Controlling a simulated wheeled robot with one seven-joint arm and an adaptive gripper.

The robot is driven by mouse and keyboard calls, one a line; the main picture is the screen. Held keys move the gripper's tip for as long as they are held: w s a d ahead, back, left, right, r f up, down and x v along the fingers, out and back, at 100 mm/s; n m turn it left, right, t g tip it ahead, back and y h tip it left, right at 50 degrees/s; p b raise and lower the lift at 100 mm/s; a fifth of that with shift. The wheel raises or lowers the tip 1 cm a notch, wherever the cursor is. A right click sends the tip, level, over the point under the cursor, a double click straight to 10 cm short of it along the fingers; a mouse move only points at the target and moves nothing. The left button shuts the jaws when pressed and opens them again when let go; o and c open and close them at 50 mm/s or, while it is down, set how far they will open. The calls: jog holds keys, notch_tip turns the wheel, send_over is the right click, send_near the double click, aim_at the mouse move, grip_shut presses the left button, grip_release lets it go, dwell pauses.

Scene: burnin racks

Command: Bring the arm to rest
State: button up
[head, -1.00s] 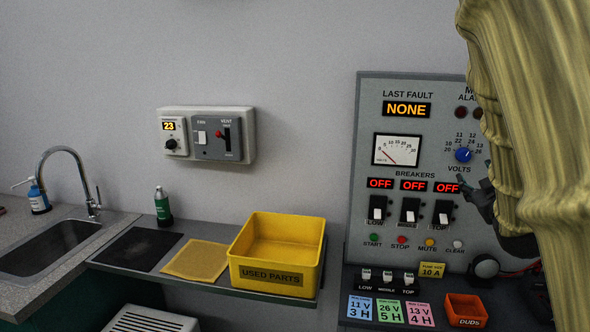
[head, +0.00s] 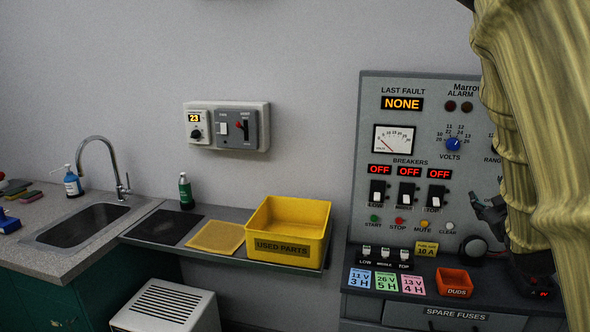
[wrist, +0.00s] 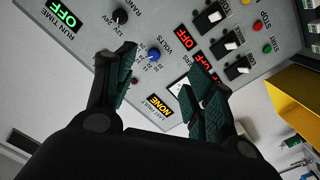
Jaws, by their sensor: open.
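My gripper (head: 491,212) is in front of the lower right of the grey control panel (head: 425,95), partly hidden by my sleeved arm. In the wrist view my gripper (wrist: 160,92) shows its two dark green fingers wide apart, with nothing between them. The panel (wrist: 170,118) lies beyond the fingers and appears tilted, with its blue volts knob (wrist: 154,54) between them. I cannot tell the exact gap between fingers and panel.
A yellow used parts bin (head: 287,218) stands on the shelf left of the panel. A sink (head: 90,224) is at far left.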

jog(key=s+a+f+m+g+y, duration=0.1)
jog(key=s+a+f+g, duration=0.2)
jog(key=f, duration=1)
jog(key=s+a+f+g, duration=0.2)
jog(key=s+a+f, duration=0.2)
jog(key=f, duration=0.8)
jog(key=s+a+f+m+g+y, duration=0.1)
jog(key=s+a+f+g, duration=0.2)
jog(key=f, duration=1)
jog(key=s+a+f+g+y, duration=0.1)
jog(key=s+a+f+g, duration=0.2)
jog(key=s+f, duration=0.4)
jog(key=s+a+f+m+g+y, duration=0.1)
jog(key=s+a+f+g, duration=0.2)
jog(key=s, duration=1.1)
jog(key=s+a+f+g, duration=0.3)
jog(key=s+a+f, duration=0.5)
jog(key=s+f, duration=0.3)
jog(key=shift+a+f+m+y, duration=0.15)
jog(key=shift+f+m+y, duration=0.25)
jog(key=shift+f, duration=0.3)
